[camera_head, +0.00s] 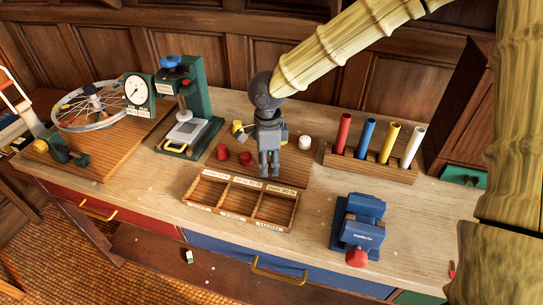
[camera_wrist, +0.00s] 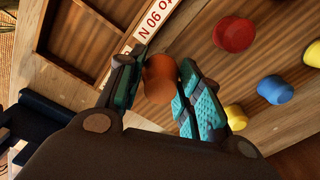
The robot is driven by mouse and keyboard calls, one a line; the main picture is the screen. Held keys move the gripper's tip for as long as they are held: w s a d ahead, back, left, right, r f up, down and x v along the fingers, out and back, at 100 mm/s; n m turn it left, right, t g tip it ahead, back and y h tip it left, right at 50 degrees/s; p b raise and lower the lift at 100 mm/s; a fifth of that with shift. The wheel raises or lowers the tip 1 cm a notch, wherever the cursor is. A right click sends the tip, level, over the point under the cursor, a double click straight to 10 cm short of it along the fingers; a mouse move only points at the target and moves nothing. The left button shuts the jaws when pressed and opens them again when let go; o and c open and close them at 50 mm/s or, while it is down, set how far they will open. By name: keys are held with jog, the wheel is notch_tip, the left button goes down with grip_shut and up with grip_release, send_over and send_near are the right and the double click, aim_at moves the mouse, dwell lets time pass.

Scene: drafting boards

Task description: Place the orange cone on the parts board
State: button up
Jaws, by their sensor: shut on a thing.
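My gripper (camera_head: 269,172) points down at the middle of the bench, over the near part of the brown parts board (camera_head: 301,168). In the wrist view its teal-padded fingers (camera_wrist: 160,92) are shut on the orange cone (camera_wrist: 160,76), whose rounded orange end shows between them. The cone cannot be made out in the head view. The board (camera_wrist: 205,68) also shows behind the cone in the wrist view; whether the cone touches it I cannot tell. Red parts (camera_head: 246,158), a yellow part (camera_head: 237,127) and a white part (camera_head: 304,142) stand on the board.
A wooden compartment tray (camera_head: 222,210) lies just in front of the board. A rack (camera_head: 370,167) of coloured tubes stands right, a blue vise (camera_head: 358,222) front right. A green dial stand (camera_head: 198,100) and spoked wheel (camera_head: 75,120) are left. Bare bench lies between tray and vise.

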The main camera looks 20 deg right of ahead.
jog(key=w+d, duration=0.2)
jog(key=shift+w+r+p, duration=0.2)
jog(key=shift+w+p, duration=0.1)
jog(key=shift+p, duration=0.05)
jog(key=shift+w+d+f, duration=0.1)
jog(key=shift+w+f, duration=0.1)
jog(key=shift+w, duration=0.4)
jog(key=shift+w+d+f, duration=0.1)
jog(key=shift+d+f, duration=0.05)
jog(key=shift+f, duration=0.1)
jog(key=shift+f+p, duration=0.5)
jog(key=shift+f, duration=1)
jog(key=shift+f, duration=0.1)
jog(key=o, duration=1)
notch_tip(320, 180, up, 12)
jog(key=b, duration=0.1)
